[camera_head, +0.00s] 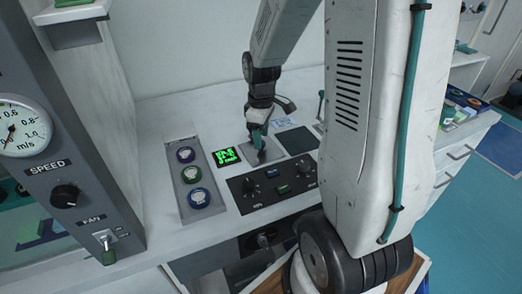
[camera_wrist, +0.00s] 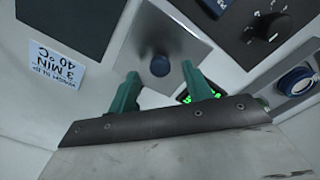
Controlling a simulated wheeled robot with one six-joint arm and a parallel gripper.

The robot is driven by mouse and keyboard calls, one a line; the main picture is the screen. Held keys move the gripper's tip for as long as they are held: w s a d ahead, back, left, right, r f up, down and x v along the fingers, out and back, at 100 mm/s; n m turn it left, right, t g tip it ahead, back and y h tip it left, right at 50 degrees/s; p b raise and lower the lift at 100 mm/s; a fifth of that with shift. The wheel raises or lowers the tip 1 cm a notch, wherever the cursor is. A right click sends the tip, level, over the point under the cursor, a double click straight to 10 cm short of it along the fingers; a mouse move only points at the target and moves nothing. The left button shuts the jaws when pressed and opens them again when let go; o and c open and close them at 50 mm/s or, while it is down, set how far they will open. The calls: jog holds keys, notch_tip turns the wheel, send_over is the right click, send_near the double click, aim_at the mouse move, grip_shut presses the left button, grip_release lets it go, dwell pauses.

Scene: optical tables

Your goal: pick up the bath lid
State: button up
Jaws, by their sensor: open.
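The bath lid (camera_wrist: 190,45) is a square, shiny metal plate with a round dark blue knob (camera_wrist: 160,66) in its middle. It lies flat on the white counter. My gripper (camera_wrist: 160,76) is open, its two green fingers on either side of the knob in the wrist view, with a gap showing around the knob. In the head view my gripper (camera_head: 258,138) is over the lid (camera_head: 272,153) and hides much of it. I cannot tell whether the fingertips touch the plate.
A green lit display (camera_head: 226,157) and a tray with several round, coloured-ring items (camera_head: 171,178) are left of the lid. A dark square (camera_head: 297,141) is to its right and a black knob panel (camera_head: 264,192) in front. A printed label (camera_wrist: 57,65) lies nearby.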

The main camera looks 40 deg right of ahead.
notch_tip(320, 180, down, 2)
jog(key=shift+f, duration=0.1)
jog(key=shift+c, duration=0.3)
grip_shut()
